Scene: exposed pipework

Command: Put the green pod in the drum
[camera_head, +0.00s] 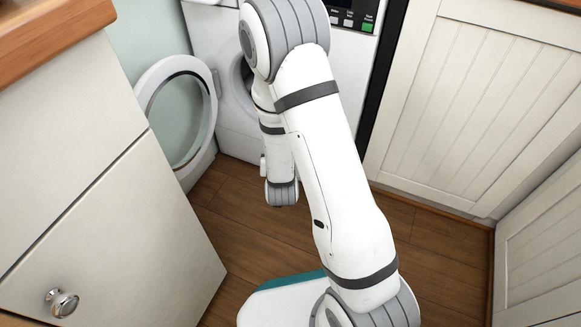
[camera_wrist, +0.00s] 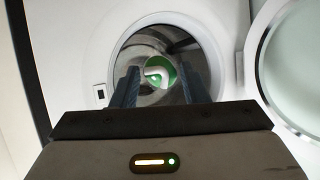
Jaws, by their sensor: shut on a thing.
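In the wrist view, the green pod (camera_wrist: 160,72), green with a white part, shows between the fingertips of my gripper (camera_wrist: 162,82). My gripper is shut on it. The drum (camera_wrist: 148,98) of the washing machine shows behind and around the pod, through the round opening. The fingers point into this opening; how deep the tips are is hard to tell. In the head view, my arm covers most of the opening and hides my gripper and the pod.
The washing machine (camera_head: 222,130) has its round door (camera_head: 205,110) swung open, on the left in the head view and on the right in the wrist view. A white cabinet (camera_head: 110,200) stands at the left. Panelled cabinets (camera_head: 470,100) stand at the right. Some wooden floor (camera_head: 235,235) is clear.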

